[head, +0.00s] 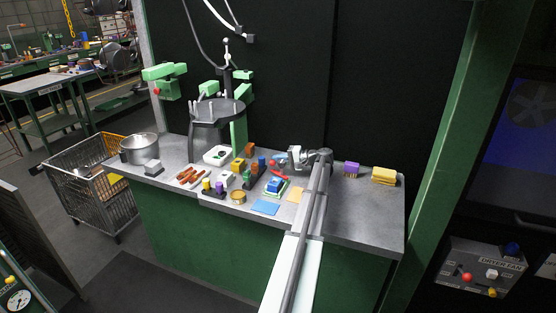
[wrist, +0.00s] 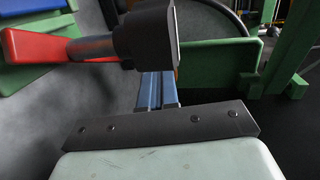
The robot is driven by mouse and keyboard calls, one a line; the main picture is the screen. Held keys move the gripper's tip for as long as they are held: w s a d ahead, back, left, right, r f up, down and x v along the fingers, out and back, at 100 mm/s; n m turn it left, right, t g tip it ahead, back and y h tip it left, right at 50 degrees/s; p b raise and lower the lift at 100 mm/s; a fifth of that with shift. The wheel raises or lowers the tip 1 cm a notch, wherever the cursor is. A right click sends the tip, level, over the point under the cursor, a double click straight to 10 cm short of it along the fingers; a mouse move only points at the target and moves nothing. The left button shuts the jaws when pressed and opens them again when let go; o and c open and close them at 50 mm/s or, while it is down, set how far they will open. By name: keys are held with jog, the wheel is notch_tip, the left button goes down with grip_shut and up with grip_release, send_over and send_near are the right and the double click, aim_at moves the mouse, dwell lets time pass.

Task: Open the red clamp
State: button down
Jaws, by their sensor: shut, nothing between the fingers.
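A red bar (wrist: 45,45), which looks like part of the red clamp, extends from the left of the wrist view. A grey cylinder and a dark block (wrist: 145,35) stand beside it, just ahead of my gripper (wrist: 157,90). The narrow fingers are together and hold nothing; the dark block hides their tips. In the head view my gripper (head: 294,156) is low over the back of the bench, and a small red piece (head: 277,171) shows beside it. I cannot tell whether gripper and clamp touch.
The bench (head: 345,222) carries several small tools and coloured blocks left of my arm. A purple brush (head: 351,168) and yellow sponges (head: 384,176) are to the right. A metal pot (head: 139,149) and a green fixture (head: 239,133) stand further left. The right front of the bench is clear.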

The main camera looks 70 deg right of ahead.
jog(key=shift+d, duration=0.15)
jog(key=s+d+r, duration=0.1)
jog(key=s+d, duration=0.1)
jog(key=d, duration=0.1)
jog(key=s+d, duration=0.3)
jog(key=d, duration=0.1)
jog(key=s+d+r, duration=0.1)
jog(key=s+d, duration=0.2)
jog(key=shift+s+d+r, duration=0.1)
jog(key=shift+d+r, duration=0.25)
jog(key=shift+d, duration=0.05)
